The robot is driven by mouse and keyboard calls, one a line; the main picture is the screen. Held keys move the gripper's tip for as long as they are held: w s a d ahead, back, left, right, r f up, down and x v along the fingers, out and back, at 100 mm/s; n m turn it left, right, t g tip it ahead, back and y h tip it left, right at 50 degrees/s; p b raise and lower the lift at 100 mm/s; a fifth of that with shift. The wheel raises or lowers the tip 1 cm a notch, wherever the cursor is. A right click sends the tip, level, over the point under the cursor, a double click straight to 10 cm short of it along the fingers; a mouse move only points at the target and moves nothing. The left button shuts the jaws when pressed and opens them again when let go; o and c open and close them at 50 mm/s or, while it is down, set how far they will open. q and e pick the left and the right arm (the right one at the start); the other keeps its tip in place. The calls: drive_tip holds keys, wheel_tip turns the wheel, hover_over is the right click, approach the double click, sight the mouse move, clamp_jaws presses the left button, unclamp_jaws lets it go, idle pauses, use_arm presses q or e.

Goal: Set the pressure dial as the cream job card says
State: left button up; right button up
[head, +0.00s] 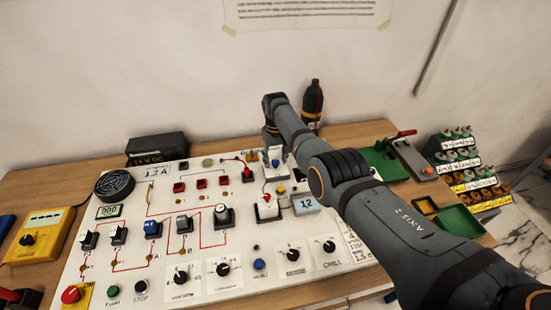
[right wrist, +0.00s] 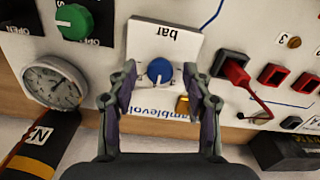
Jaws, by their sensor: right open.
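The pressure dial is a small blue knob (right wrist: 160,70) with a white pointer mark, on a white plate (right wrist: 165,38) printed "bar". My right gripper (right wrist: 161,80) is open, with one finger on each side of the knob and gaps between. In the head view my right arm reaches in from the lower right, and its gripper (head: 272,142) is partly hidden over the panel's back. A cream sheet (head: 305,8) with lines of print is taped to the wall, cut off at the top; its text is unreadable. My left gripper is out of view.
The white panel (head: 150,225) carries several switches and knobs. In the wrist view a round gauge (right wrist: 55,83) and a green knob (right wrist: 74,21) are left of the gripper, and red sockets (right wrist: 272,75) are right. A dark bottle (head: 313,103) stands behind my arm.

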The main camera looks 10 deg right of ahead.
sight(276, 162)
wheel_tip(276, 162, up, 12)
idle(0.4)
drive_tip(key=shift+f, duration=0.1)
